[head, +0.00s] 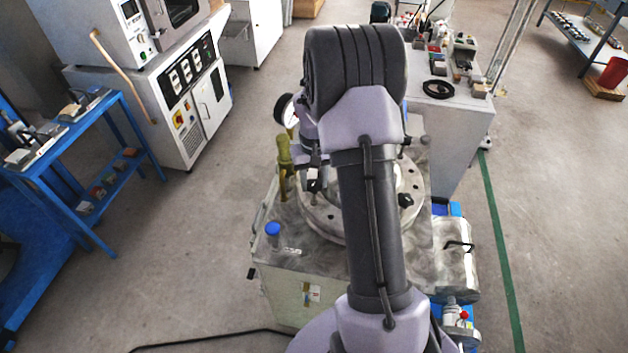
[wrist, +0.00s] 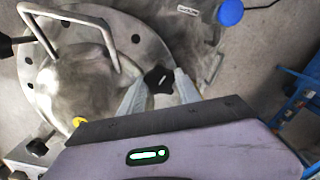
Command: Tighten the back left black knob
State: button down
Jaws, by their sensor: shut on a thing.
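A black star-shaped knob (wrist: 158,80) sits at the rim of the round metal flange in the wrist view. My gripper (wrist: 162,75) has its two pale fingers closed on either side of this knob. In the head view my gripper (head: 314,190) is low over the left side of the round flange (head: 322,217), and the held knob cannot be made out there. Another black knob (head: 405,200) stands at the flange's right side. A further black knob (wrist: 5,46) shows at the left edge of the wrist view. My arm hides much of the flange in the head view.
A blue cap (head: 272,229) stands on the machine's front left corner; it also shows in the wrist view (wrist: 230,12). A pressure gauge (head: 287,110) and a brass-coloured valve (head: 284,152) rise at the left. A metal handle (wrist: 75,30) arches over the lid.

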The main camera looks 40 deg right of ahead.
jog(key=m, duration=0.5)
jog(key=shift+m, duration=0.3)
dwell(0.4)
jog(key=c, duration=0.9)
grip_release()
jog(key=shift+o, duration=0.2)
jog(key=shift+r, duration=0.1)
notch_tip(320, 180, up, 17)
jog(key=p, duration=0.5)
jog(key=shift+r, duration=0.15)
